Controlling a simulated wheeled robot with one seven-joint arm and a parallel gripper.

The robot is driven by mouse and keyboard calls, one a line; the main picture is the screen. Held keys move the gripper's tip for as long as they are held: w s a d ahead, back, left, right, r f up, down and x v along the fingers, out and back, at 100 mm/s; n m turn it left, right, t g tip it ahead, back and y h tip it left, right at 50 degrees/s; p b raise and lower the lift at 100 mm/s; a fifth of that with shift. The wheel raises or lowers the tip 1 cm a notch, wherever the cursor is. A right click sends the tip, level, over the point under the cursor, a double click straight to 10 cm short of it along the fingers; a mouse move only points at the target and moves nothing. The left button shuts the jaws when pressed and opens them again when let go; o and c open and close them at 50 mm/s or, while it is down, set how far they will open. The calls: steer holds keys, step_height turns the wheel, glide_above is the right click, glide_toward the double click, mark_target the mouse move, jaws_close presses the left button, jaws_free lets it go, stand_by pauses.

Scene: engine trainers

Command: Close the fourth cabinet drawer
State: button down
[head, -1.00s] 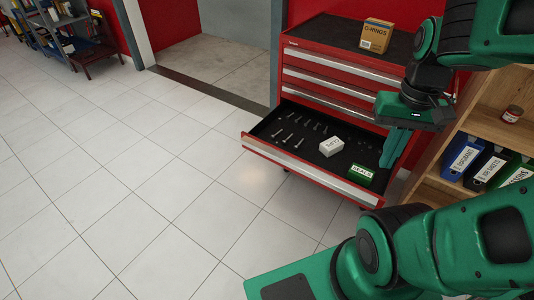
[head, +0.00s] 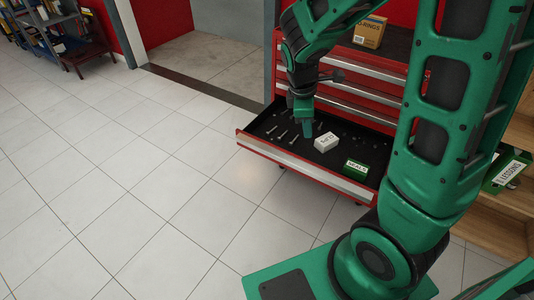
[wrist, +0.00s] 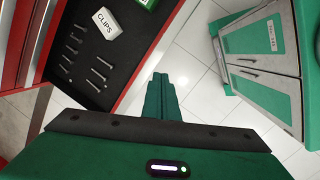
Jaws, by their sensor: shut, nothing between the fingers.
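The red tool cabinet (head: 282,60) has its fourth drawer (head: 275,158) pulled out, with a silver strip along its front. In it are a white CLIPS box (head: 326,142), a green SEALS box (head: 355,167) and several bolts. The drawer's red front edge (wrist: 148,62) also crosses the wrist view. My gripper (head: 308,132) is shut and empty. In the head view it overlaps the drawer's inside near the bolts; in the wrist view its fingers (wrist: 160,85) appear just outside the front edge. I cannot tell its exact height or whether it touches.
The drawers above look shut. An O-RINGS box (head: 369,31) stands on the cabinet top. A wooden shelf (head: 495,225) with binders is at the right, partly hidden by my arm. The tiled floor (head: 130,190) in front and to the left is clear.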

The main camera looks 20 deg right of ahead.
steer(key=w+a+f+n, duration=0.5)
steer(key=a+n, duration=0.1)
steer(key=n+t, duration=0.2)
steer(key=n, duration=0.5)
glide_toward(267, 153)
steer(key=s+a+r, duration=0.2)
steer(key=s+a, duration=0.3)
steer(key=shift+h, duration=0.4)
steer(key=shift+w+d+f, duration=0.8)
steer(key=shift+d+f, duration=0.25)
steer(key=shift+f, duration=0.35)
steer(key=shift+w+d+f, duration=0.8)
steer(key=shift+d+f, duration=0.25)
steer(key=shift+f, duration=0.35)
steer(key=shift+w+d+f, duration=0.8)
steer(key=shift+d+f, duration=0.25)
steer(key=shift+f, duration=0.35)
